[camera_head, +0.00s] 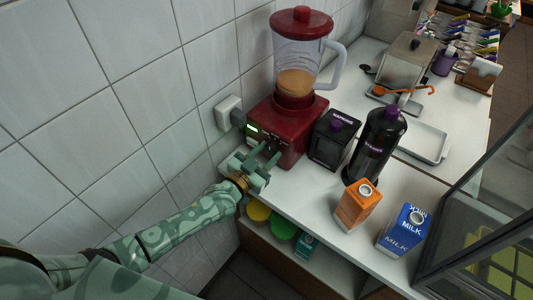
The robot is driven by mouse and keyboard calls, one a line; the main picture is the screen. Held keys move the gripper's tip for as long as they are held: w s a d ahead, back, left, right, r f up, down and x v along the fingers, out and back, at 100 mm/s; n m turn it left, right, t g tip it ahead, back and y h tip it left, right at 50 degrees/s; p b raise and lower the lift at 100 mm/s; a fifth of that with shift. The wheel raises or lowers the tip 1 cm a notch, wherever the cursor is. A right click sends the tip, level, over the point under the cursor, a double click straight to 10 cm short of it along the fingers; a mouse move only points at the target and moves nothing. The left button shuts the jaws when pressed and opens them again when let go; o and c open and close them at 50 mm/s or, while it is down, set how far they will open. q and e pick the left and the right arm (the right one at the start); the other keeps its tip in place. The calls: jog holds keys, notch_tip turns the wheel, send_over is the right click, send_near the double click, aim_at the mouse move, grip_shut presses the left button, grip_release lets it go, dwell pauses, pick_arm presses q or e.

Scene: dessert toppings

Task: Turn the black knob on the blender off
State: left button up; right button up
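The blender (300,110) stands on the counter against the tiled wall. It has a red base and lid and a clear jug holding a tan mixture. A small green light (252,128) shows on the front of its base. My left gripper (265,153) is at the front of the base, its two green fingers apart and pointing at the control panel. The black knob is mostly hidden by the fingers; I cannot tell whether they touch it or which way it is turned. My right gripper is not in view.
Right of the blender stand a black box (333,140), a dark bottle (376,146), an orange carton (357,205) and a blue milk carton (403,230). A wall socket (229,113) with a plug is left of the base. A metal tray (424,141) lies behind the bottle.

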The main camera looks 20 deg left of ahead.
pick_arm(q)
jog(key=n, duration=0.3)
jog(key=shift+n+p, duration=0.3)
jog(key=shift+p, duration=0.05)
jog(key=n, duration=0.4)
jog(key=shift+n, duration=0.3)
dwell(0.4)
jog(key=o, duration=1)
jog(key=shift+s, duration=0.1)
